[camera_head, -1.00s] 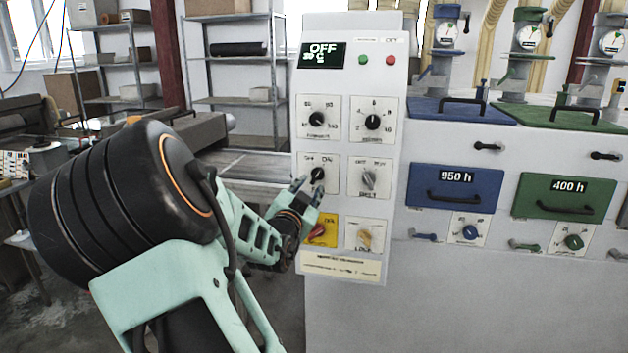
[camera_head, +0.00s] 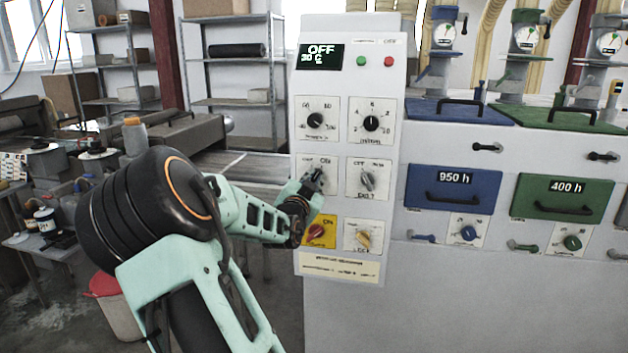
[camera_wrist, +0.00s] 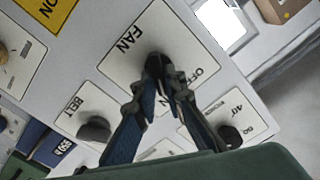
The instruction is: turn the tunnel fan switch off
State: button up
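The fan switch is a dark rotary knob on a white plate (camera_wrist: 110,70) marked FAN, OFF and ON; the plate also shows in the head view (camera_head: 306,161), below the upper left dial. My gripper (camera_wrist: 156,66) is at this knob, its two fingers drawn in close together at it, and appears shut on it. In the head view my gripper (camera_head: 316,178) covers most of the knob, so its pointing direction is hidden.
The belt knob (camera_head: 367,181) sits to the right, the yellow-plated red switch (camera_head: 317,231) below, and the lock knob (camera_head: 363,240) lower right. Two dials (camera_head: 315,121) are above. The display (camera_head: 322,56) reads OFF and 30 C. Blue (camera_head: 455,188) and green drawers stand right.

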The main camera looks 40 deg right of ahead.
grip_shut()
jog(key=n, duration=0.6)
jog(key=shift+w+a+n, duration=0.1)
jog(key=shift+w+n, duration=0.05)
jog(key=shift+n, duration=0.15)
jog(key=n+p, duration=0.1)
jog(key=n, duration=0.6)
jog(key=shift+w+a, duration=0.1)
jog(key=shift+f, duration=0.1)
dwell(1.0)
